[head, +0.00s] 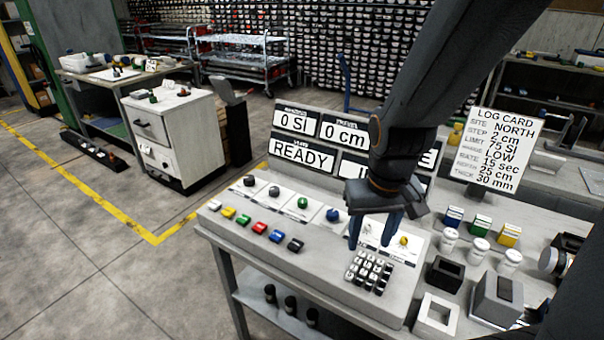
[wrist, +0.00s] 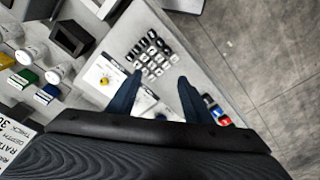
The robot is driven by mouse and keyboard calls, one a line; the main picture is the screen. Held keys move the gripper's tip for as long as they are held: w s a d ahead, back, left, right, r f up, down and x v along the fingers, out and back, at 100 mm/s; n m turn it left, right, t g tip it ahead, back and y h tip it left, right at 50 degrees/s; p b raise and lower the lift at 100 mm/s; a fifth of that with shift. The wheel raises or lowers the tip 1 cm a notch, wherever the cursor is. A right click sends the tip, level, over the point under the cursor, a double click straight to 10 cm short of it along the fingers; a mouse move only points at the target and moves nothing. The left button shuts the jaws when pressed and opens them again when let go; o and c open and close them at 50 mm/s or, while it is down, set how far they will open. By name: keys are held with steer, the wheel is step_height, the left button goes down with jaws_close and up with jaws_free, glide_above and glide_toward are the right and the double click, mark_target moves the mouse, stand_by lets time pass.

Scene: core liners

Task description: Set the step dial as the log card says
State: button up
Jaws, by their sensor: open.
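The log card (head: 505,150) stands at the right in the head view and reads STEP 2 cm among its lines; a corner of it shows in the wrist view (wrist: 14,140). The sloped console carries a row of dials: black (head: 249,181), grey (head: 274,191), green (head: 302,202), blue (head: 333,215) and yellow (head: 404,241). Their labels are too small to read, so I cannot tell which is the step dial. My gripper (head: 371,243) is open and empty above the console, between the blue and yellow dials, and hides part of the row. The yellow dial also shows in the wrist view (wrist: 103,81).
Displays read 0 SI (head: 296,123), 0 cm (head: 344,132) and READY (head: 302,153); others are partly behind my arm. A keypad (head: 369,272) lies in front of my gripper. Coloured buttons (head: 260,227) line the front left. White jars (head: 480,249) and blocks crowd the right.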

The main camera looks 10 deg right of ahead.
steer(key=w+a+r+m, duration=0.1)
steer(key=w+a, duration=0.2)
steer(key=w, duration=0.9)
steer(key=m+g+p, duration=0.1)
steer(key=m+p, duration=0.2)
steer(key=m, duration=0.1)
glide_toward(274, 189)
steer(key=shift+d+f, duration=0.15)
steer(key=shift+d, duration=0.15)
steer(key=shift+w+a+f, duration=0.15)
steer(key=shift+w+a, duration=0.05)
steer(key=shift+w, duration=0.05)
steer(key=shift+f, duration=0.3)
steer(key=shift+f+p, duration=1.5)
steer(key=shift+f, duration=2)
steer(key=c, duration=1.1)
steer(key=shift+o, duration=0.2)
